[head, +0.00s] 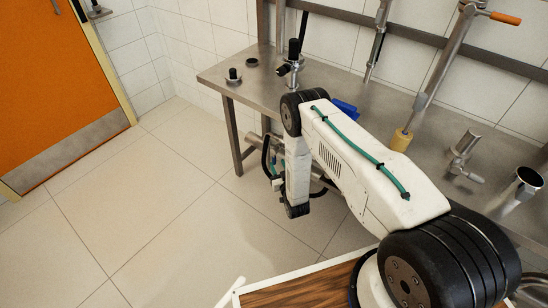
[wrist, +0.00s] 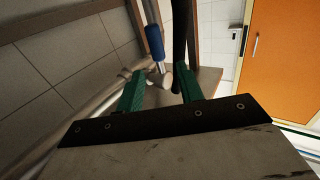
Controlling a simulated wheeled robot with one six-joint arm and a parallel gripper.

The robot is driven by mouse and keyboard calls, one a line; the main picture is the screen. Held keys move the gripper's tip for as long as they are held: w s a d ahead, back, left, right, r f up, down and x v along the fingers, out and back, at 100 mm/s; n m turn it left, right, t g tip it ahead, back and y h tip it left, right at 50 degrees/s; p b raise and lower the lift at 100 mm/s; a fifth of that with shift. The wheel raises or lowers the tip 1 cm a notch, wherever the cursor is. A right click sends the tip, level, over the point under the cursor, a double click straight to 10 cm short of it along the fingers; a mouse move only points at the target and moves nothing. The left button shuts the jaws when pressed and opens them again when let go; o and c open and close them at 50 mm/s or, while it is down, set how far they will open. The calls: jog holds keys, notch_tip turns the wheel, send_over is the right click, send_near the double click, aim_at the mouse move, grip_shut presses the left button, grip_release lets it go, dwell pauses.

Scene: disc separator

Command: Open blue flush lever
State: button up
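In the wrist view a blue sleeve-like handle (wrist: 155,42) sits on a steel rod, ahead of and above my gripper (wrist: 160,90). I take it for the blue flush lever. The gripper's two green fingers are apart with nothing held between them, and the handle is clear of both. In the head view my gripper (head: 270,165) hangs low at the table's front edge, partly hidden by my arm. A blue part (head: 344,108) shows at tabletop level behind my arm, mostly hidden; I cannot tell whether it is the same lever.
A steel pipe with a wooden-coloured end (head: 402,140) and a small tap (head: 462,150) stand right of my arm. The tiled floor at left is clear, up to an orange door (head: 50,80).

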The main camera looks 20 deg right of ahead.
aim_at(275, 158)
jog(key=w, duration=0.6)
jog(key=shift+a, duration=0.1)
grip_shut()
